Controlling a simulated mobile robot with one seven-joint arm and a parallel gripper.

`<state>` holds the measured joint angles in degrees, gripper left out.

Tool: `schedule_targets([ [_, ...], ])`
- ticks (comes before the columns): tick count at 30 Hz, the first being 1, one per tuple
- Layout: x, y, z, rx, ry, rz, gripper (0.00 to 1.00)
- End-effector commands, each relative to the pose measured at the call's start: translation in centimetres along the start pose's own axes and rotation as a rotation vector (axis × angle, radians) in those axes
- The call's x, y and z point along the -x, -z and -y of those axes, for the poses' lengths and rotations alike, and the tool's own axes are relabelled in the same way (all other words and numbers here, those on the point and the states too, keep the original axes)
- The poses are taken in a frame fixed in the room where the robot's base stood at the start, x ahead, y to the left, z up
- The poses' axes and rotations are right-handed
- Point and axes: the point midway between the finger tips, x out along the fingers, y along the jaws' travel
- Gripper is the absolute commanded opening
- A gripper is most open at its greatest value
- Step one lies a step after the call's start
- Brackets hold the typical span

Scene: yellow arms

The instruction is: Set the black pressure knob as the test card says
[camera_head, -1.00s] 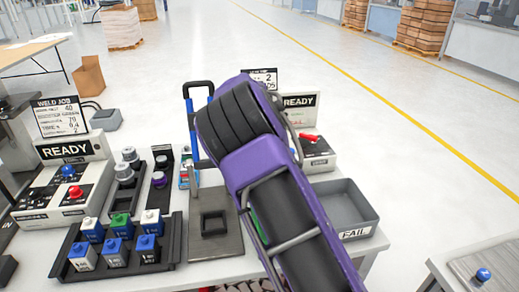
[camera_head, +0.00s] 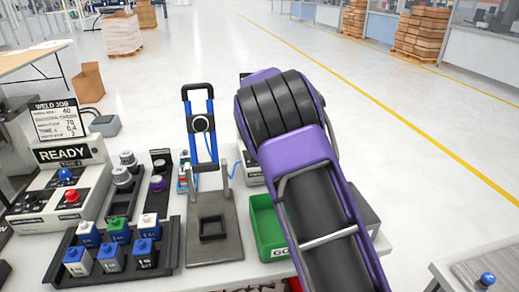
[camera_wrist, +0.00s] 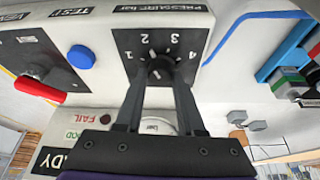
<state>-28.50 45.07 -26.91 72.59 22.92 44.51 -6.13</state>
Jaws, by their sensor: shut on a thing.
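In the wrist view, the black pressure knob (camera_wrist: 160,68) sits on a dark dial plate (camera_wrist: 187,42) marked 1 to 4, under a "PRESSURE bar" label. My gripper (camera_wrist: 159,84) has its two fingers closed on the sides of the knob. The knob's pointer is too small and covered to read surely. In the head view, my purple arm hides the gripper, the knob and most of the tester (camera_head: 248,168). The test card is almost wholly hidden behind the arm; its text cannot be read now.
In the wrist view, a red lever (camera_wrist: 40,90) and a blue button (camera_wrist: 81,57) sit left of the dial. In the head view, a green tray (camera_head: 258,222) and a metal fixture (camera_head: 213,250) stand near the arm. A block rack (camera_head: 167,262) stands left.

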Motion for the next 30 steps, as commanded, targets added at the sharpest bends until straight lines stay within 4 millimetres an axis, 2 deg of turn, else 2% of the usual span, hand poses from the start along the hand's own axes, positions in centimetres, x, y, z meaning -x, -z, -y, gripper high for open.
schedule_targets([
  [1,0.0,-0.1,0.1,0.0,0.001,0.002,0.0],
  [2,0.0,-0.1,0.1,0.0,0.001,0.002,0.43],
  [6,0.0,-0.1,0.1,0.0,0.0,0.002,0.68],
  [15,0.1,0.0,0.0,-0.001,0.0,0.001,0.68],
  [19,1.2,0.1,0.1,-0.002,0.001,-0.001,0.68],
  [23,3.6,0.1,0.1,-0.002,0.002,-0.003,0.68],
  [30,9.6,0.1,0.1,-0.001,0.003,-0.003,0.68],
])
